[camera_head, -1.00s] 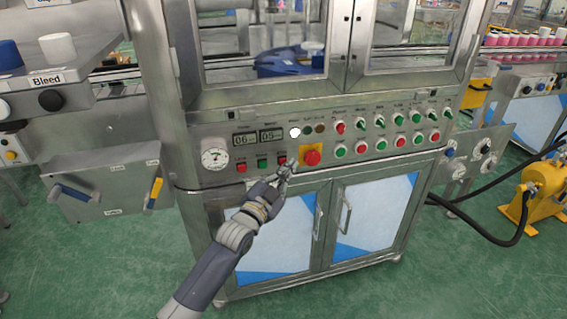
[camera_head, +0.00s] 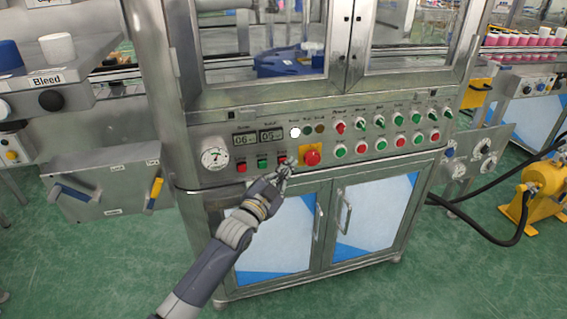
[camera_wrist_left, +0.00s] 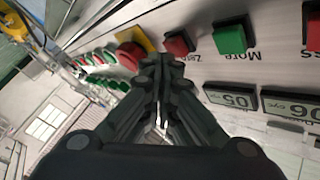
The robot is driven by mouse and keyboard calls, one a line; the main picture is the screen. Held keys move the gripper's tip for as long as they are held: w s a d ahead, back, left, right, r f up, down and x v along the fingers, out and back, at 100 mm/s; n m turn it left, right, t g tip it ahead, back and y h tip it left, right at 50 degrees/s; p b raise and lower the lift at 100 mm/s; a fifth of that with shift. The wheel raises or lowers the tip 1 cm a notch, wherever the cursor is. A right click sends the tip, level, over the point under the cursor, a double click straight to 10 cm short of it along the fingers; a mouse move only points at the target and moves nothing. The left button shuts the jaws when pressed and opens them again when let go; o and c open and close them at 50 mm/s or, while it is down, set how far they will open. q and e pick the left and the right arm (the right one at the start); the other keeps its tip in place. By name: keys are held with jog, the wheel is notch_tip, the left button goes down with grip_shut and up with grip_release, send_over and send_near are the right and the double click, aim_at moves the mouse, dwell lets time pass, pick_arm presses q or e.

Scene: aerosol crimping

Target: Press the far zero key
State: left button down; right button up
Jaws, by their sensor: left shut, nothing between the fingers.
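The zero key (camera_head: 282,160) is a red square button on the steel control panel, at the right end of a row of three. In the left wrist view the red key (camera_wrist_left: 178,43) has the label "Zero" beside it. My left gripper (camera_head: 287,170) is shut and empty, with its tips just below the zero key in the head view. In the left wrist view the gripper (camera_wrist_left: 158,62) points at the panel close to this key; I cannot tell whether it touches. My right gripper is not in view.
A green key (camera_head: 262,163) labelled "More" and another red key (camera_head: 241,168) sit to the left. A red emergency button (camera_head: 312,157) on a yellow plate is close on the right. Two displays (camera_head: 245,140) read 06 and 05. Cabinet door handles (camera_head: 318,222) stick out below.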

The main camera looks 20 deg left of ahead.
pick_arm(q)
jog(key=shift+w+a, duration=0.1)
jog(key=shift+w, duration=0.05)
jog(key=shift+w+a, duration=0.1)
jog(key=shift+w, duration=0.05)
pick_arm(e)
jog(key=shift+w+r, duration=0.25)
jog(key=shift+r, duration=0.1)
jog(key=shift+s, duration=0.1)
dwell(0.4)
pick_arm(q)
jog(key=shift+s+d+p, duration=0.4)
jog(key=shift+s+p, duration=0.15)
jog(key=shift+s, duration=0.1)
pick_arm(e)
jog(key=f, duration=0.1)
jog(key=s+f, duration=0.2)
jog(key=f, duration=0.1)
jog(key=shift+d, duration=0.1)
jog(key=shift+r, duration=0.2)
